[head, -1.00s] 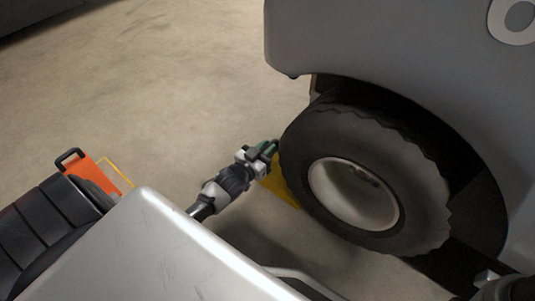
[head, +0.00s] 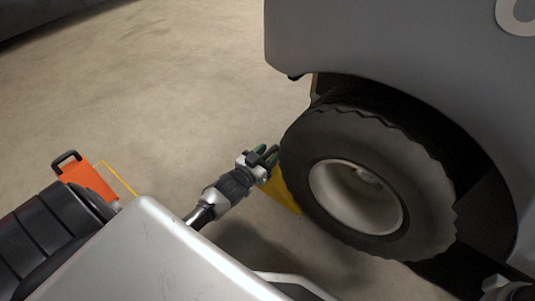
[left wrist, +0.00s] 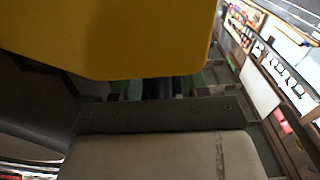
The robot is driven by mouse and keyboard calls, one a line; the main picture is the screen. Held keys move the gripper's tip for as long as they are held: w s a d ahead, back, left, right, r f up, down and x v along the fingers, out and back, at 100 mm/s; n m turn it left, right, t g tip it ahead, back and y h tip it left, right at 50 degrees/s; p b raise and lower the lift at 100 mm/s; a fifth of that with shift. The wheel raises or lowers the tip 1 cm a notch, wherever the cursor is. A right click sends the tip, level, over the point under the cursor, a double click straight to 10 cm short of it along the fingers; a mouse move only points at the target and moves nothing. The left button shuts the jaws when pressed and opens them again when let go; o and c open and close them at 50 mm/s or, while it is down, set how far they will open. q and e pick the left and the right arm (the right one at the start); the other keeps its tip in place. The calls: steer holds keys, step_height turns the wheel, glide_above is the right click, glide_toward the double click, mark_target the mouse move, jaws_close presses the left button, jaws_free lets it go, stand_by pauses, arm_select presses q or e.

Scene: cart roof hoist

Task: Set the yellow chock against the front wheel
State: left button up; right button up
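The yellow chock (head: 281,190) is on the floor at the left side of the front wheel (head: 367,181). Its right edge meets the tyre in the head view; I cannot tell if they touch. My left gripper (head: 266,152) is at the chock's upper end, its green-padded fingers apart. In the left wrist view, the yellow chock (left wrist: 110,35) fills the top and hides the fingertips. The green pads show apart below it, with something dark between them. At the lower right of the head view, part of my right arm shows; its fingers cannot be made out.
The grey cart body (head: 400,55) overhangs the wheel. An orange chock (head: 85,178) with a black handle stands at the left by a yellow floor outline (head: 118,179). The floor (head: 180,90) behind my left gripper is clear.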

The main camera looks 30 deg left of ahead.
arm_select(q)
steer(key=shift+r, duration=0.15)
steer(key=shift+s+p, duration=0.4)
steer(key=s+a+p, duration=0.1)
steer(key=s+p, duration=0.5)
steer(key=s, duration=0.5)
steer(key=shift+s, duration=0.15)
